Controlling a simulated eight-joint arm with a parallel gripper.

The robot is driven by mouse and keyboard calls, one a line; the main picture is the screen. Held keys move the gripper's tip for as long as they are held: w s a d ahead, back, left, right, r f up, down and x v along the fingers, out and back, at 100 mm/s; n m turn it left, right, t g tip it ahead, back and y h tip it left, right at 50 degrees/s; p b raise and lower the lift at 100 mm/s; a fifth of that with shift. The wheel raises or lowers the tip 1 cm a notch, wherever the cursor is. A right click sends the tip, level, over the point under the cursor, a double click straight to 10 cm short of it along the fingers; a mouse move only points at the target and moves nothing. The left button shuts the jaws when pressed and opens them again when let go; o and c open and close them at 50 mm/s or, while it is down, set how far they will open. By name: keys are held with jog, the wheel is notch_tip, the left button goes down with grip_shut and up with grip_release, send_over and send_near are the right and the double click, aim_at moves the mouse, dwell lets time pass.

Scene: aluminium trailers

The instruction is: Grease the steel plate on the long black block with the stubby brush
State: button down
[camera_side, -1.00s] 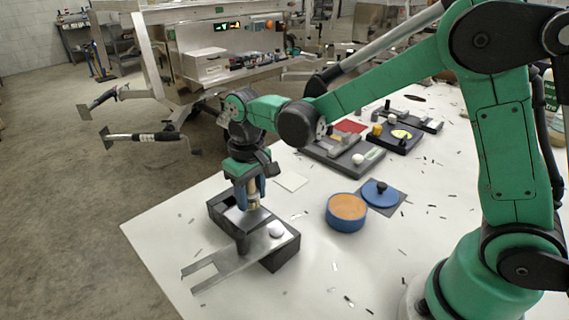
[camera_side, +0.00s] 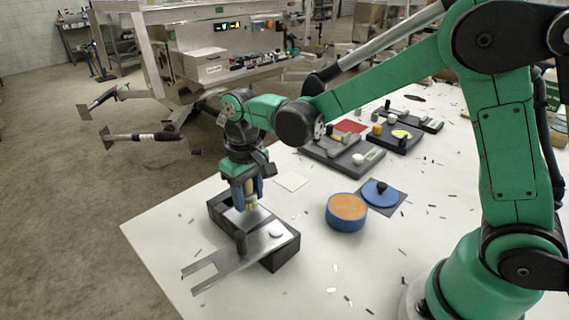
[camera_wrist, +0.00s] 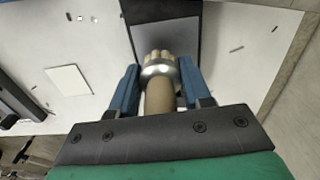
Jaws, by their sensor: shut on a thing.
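My gripper (camera_side: 252,190) is shut on the stubby brush, pointing down above the long black block (camera_side: 284,257). The brush (camera_wrist: 160,85) shows between the blue fingers in the wrist view, with a tan handle, a silvery collar and pale bristles. The steel plate (camera_side: 262,244) lies on the block and reaches out past its front left as a fork. A white dab (camera_side: 276,234) and a dark upright peg (camera_side: 241,244) are on it. A grey face with a dark border (camera_wrist: 165,28) lies beyond the bristles in the wrist view. I cannot tell whether the bristles touch.
A blue round tub (camera_side: 346,213) with orange-brown contents stands open right of the block. Its blue lid (camera_side: 380,193) lies on a dark square behind it. Dark fixtures (camera_side: 345,152) stand farther back. A pale square (camera_side: 291,181) and small scraps lie on the white table.

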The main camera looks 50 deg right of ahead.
jog(key=shift+d, duration=1.25)
jog(key=shift+s+d, duration=0.15)
jog(key=shift+s, duration=0.3)
jog(key=shift+a, duration=3.6)
jog(key=shift+d, duration=3.55)
notch_tip(320, 180, up, 7)
jog(key=shift+f, duration=0.2)
jog(key=shift+w, duration=0.2)
